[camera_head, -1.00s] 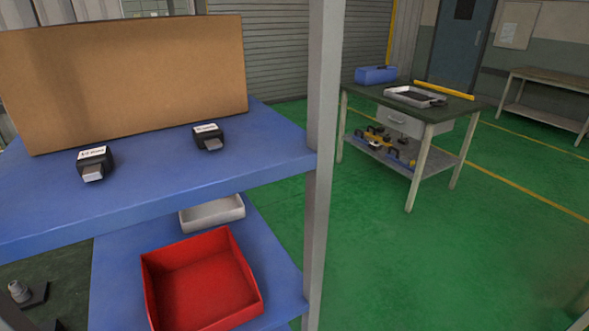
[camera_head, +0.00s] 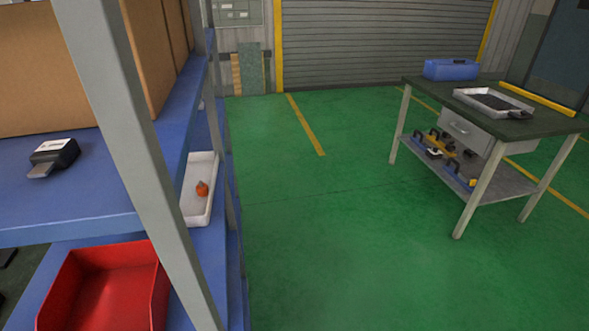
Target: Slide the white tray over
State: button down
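A white tray (camera_head: 197,208) sits on the lower blue shelf at the left, behind the grey rack post and beyond the red bin. A small orange object (camera_head: 202,188) lies in it. The post hides the tray's left part. Another white tray (camera_head: 464,95), with dark contents, lies on the dark top of the workbench at the right. I cannot tell from the view which tray the task means. My gripper is not in view.
A grey rack post (camera_head: 150,165) stands close in front. A red bin (camera_head: 72,282) is on the lower shelf. A black device (camera_head: 54,156) and cardboard boxes (camera_head: 60,70) are on the upper shelf. The workbench (camera_head: 540,124) stands right. Green floor (camera_head: 320,220) between is clear.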

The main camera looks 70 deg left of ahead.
aim_at(196, 210)
jog(key=u, duration=0.05)
jog(key=i, duration=1.5)
jog(key=u, duration=3.6)
jog(key=i, duration=1.05)
jog(key=z, duration=0.35)
